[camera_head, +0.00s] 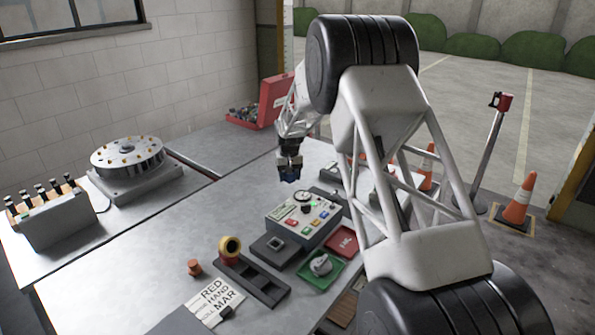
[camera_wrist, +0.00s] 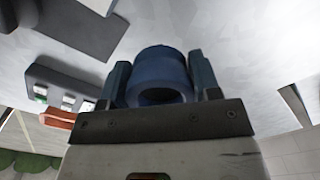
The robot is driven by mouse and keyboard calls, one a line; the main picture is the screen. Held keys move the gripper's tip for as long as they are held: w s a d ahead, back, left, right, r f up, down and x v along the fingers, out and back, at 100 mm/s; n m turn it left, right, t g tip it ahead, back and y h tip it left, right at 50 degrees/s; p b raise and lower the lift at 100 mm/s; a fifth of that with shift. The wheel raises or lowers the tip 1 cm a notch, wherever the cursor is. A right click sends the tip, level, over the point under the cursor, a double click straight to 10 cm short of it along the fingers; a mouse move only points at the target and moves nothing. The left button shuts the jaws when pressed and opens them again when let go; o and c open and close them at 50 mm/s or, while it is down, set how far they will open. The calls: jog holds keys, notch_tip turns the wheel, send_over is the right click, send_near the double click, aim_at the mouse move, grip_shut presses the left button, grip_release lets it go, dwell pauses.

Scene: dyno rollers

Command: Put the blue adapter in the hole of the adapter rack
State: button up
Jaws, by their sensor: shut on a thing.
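My gripper (camera_head: 290,161) is raised above the bench, behind the control box. In the wrist view (camera_wrist: 160,78) its two fingers are closed on either side of the blue adapter (camera_wrist: 160,62), a short round cylinder with a dark opening facing the camera. In the head view the blue adapter (camera_head: 290,177) shows small below the jaws, clear of the bench. A long dark rack (camera_head: 263,288) with square-looking recesses lies at the front of the bench, apparently the adapter rack. A red and yellow ringed piece (camera_head: 231,247) stands at its far left end.
A control box (camera_head: 304,216) with gauge and buttons stands between gripper and rack. Nearby are a dark square block (camera_head: 276,249), a green tray (camera_head: 322,273), a red tray (camera_head: 342,242), a small orange cylinder (camera_head: 194,267) and a lettered card (camera_head: 214,300). The bench left of the box is clear.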

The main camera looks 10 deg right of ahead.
jog(key=shift+n, duration=0.5)
jog(key=s+a+r, duration=0.1)
jog(key=s+a, duration=0.1)
jog(key=s, duration=0.4)
jog(key=s+a, duration=0.3)
jog(key=s, duration=0.3)
jog(key=s+a+r, duration=0.1)
jog(key=s+a, duration=0.1)
jog(key=s, duration=0.4)
jog(key=shift+s+a+r, duration=0.2)
jog(key=shift+s+r, duration=0.1)
jog(key=shift+s, duration=0.1)
jog(key=shift+n, duration=0.3)
jog(key=s, duration=0.3)
jog(key=s+a, duration=0.1)
jog(key=s, duration=0.3)
jog(key=s+a, duration=0.1)
jog(key=s, duration=0.3)
jog(key=shift+s, duration=0.25)
send_over(271, 292)
jog(key=shift+f+n, duration=0.3)
jog(key=shift+f, duration=0.1)
jog(key=shift+f, duration=0.15)
jog(key=shift+f, duration=3.3)
jog(key=shift+f, duration=0.3)
